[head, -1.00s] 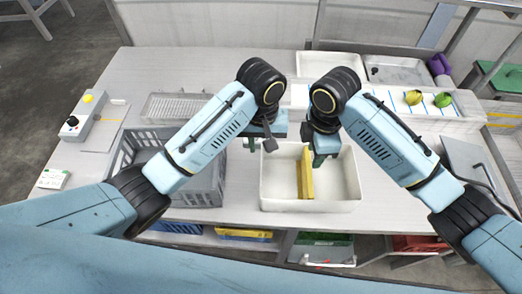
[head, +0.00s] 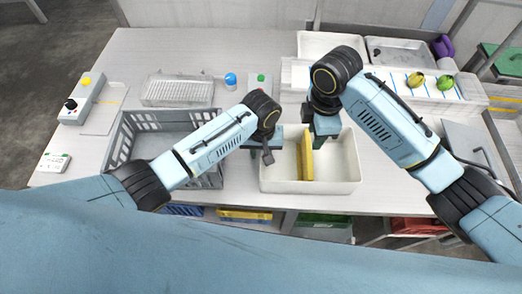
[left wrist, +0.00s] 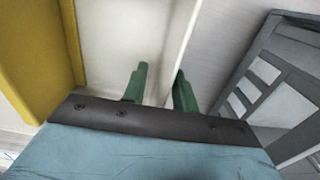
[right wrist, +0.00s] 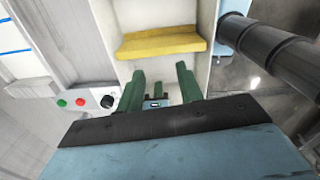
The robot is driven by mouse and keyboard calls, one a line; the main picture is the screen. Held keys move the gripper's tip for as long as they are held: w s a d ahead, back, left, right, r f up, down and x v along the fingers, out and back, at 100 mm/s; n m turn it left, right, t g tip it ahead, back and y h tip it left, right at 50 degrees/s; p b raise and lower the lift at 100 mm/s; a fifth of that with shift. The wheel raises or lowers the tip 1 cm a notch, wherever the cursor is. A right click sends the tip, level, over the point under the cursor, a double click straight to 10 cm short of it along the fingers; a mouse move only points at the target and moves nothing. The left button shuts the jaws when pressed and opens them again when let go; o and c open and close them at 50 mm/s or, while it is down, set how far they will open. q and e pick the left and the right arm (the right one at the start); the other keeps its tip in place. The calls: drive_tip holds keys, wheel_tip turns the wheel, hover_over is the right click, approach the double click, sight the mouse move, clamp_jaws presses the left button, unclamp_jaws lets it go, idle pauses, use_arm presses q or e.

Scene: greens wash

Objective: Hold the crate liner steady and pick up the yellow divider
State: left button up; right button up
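The white crate liner (head: 350,170) is an open rectangular tub on the table. The yellow divider (head: 306,158) stands upright inside it, left of the middle. My left gripper (head: 262,148) is low at the liner's left wall. In the left wrist view its green fingers (left wrist: 158,88) stand on either side of the white wall (left wrist: 172,55), with a gap showing beside the inner finger. My right gripper (head: 322,138) is open and empty over the liner, just right of the divider's far end. In the right wrist view the divider (right wrist: 160,43) lies ahead of the open fingers (right wrist: 160,82).
A grey slatted crate (head: 205,178) stands left of the liner. A wire rack (head: 180,91), a blue-topped item (head: 230,81) and a small button box (head: 261,82) are behind. A white strip with green and yellow produce (head: 416,81) lies back right.

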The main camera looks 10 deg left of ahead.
use_arm(q)
clamp_jaws()
use_arm(e)
drive_tip(key=shift+o, duration=0.3)
